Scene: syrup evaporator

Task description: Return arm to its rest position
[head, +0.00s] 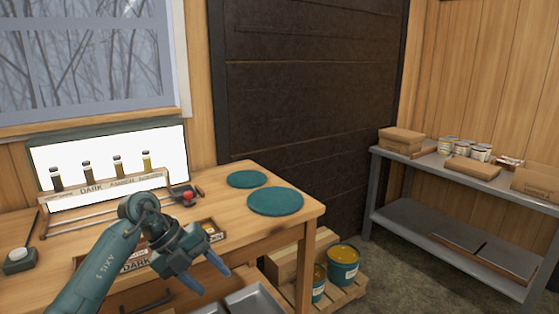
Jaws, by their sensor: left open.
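My left arm comes in from the lower left in the head view. Its teal gripper (208,279) is in front of the wooden table (268,222), with its fingers apart and pointing down and to the right. Nothing shows between the fingers. My right gripper is not in view.
Two teal discs (276,201) lie on the table's right side. Sample bottles (118,166) stand before a lit white panel (60,153). Pails (343,264) sit on a pallet by the table. A grey shelf (415,215) with boxes and cans stands at right.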

